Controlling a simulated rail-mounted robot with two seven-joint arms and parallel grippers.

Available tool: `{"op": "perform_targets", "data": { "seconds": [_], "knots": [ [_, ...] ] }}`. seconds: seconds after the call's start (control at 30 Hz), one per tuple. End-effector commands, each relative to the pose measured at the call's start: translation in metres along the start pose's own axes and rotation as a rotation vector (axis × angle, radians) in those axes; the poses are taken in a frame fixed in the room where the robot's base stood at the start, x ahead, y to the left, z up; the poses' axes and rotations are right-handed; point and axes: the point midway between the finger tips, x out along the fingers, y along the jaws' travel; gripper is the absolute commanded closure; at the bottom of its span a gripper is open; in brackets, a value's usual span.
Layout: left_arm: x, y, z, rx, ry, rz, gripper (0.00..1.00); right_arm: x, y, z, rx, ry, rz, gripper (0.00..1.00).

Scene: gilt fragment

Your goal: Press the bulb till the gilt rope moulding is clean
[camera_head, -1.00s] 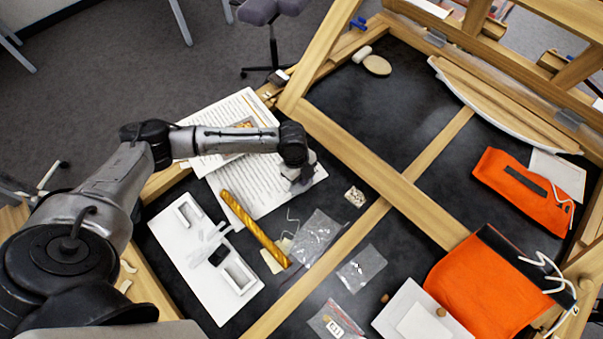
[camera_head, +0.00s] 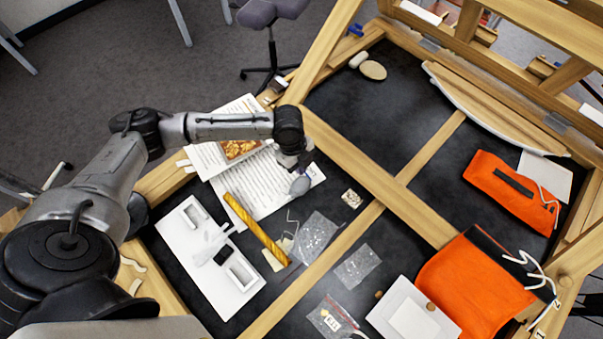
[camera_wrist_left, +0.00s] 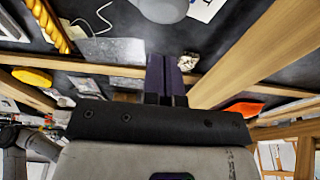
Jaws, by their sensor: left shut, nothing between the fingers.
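The gilt rope moulding (camera_head: 256,230) is a golden twisted rod lying diagonally beside the white tray. It shows at the upper left of the left wrist view (camera_wrist_left: 47,25). A smooth grey bulb (camera_head: 300,186) rests at the edge of the printed sheets. It is cut off at the top of the left wrist view (camera_wrist_left: 160,8). My left gripper (camera_head: 301,162) is close to the bulb, just above it in the head view. Its purple fingers (camera_wrist_left: 172,68) are together and empty; I cannot tell whether they touch the bulb. My right gripper is out of view.
The white tray (camera_head: 190,258) holds small items left of the moulding. Clear bags (camera_head: 316,235) and a small speckled block (camera_head: 352,198) lie to its right. Wooden beams (camera_head: 380,175) cross the dark surface. Orange cloths (camera_head: 470,285) lie at the right.

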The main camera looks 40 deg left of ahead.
Motion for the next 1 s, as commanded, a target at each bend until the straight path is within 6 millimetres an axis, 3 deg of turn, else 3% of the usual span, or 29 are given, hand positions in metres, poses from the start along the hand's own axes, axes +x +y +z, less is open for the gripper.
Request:
{"op": "perform_targets", "data": {
  "seconds": [0.1,0.33,1.0],
  "knots": [
    [-0.020,0.000,0.000,0.001,-0.001,-0.002,1.00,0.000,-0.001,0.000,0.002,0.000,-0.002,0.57],
    [-0.041,0.000,0.000,-0.001,0.000,-0.001,1.00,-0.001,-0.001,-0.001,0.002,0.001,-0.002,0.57],
    [-0.046,0.000,0.000,0.000,0.000,0.000,1.00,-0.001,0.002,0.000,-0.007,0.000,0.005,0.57]
  ]
}}
